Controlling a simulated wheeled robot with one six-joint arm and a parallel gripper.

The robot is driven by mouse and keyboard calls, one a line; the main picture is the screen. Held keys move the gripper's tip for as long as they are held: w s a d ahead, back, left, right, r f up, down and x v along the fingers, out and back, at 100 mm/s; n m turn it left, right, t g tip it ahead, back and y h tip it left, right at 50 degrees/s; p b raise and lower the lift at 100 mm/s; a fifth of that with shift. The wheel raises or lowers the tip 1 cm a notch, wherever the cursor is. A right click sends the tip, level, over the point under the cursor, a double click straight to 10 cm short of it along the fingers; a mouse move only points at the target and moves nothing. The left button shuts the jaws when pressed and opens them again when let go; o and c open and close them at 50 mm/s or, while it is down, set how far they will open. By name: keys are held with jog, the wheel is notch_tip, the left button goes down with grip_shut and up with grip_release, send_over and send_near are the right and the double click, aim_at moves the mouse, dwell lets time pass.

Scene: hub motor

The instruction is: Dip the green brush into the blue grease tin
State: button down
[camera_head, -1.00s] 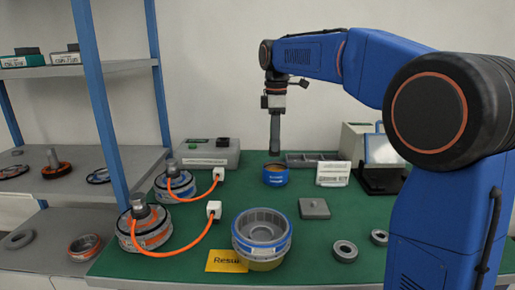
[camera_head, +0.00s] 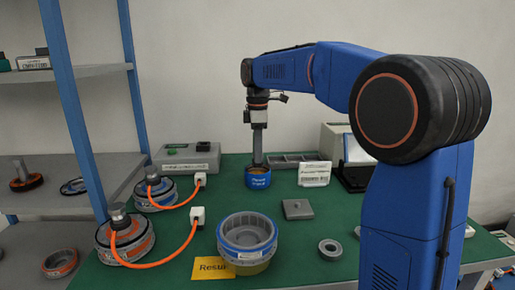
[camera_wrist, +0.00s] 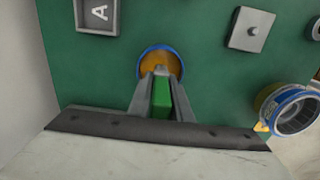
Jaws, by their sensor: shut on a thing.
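The blue grease tin (camera_head: 258,181) stands on the green bench top and holds orange-brown grease, which shows in the wrist view (camera_wrist: 174,66). My gripper (camera_head: 258,162) points straight down over the tin, its tips at about rim height. In the wrist view my gripper (camera_wrist: 161,72) is shut on the green brush (camera_wrist: 160,101), whose green handle lies between the two grey fingers.
A grey block (camera_head: 297,209) and a blue-rimmed hub (camera_head: 247,240) lie nearer. Orange-cabled motors (camera_head: 125,241) are at left, beside the shelf post.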

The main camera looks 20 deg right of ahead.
aim_at(258, 166)
jog(key=shift+f, duration=0.2)
jog(key=shift+f, duration=2.45)
jog(key=shift+r, duration=0.1)
jog(key=shift+r, duration=4.15)
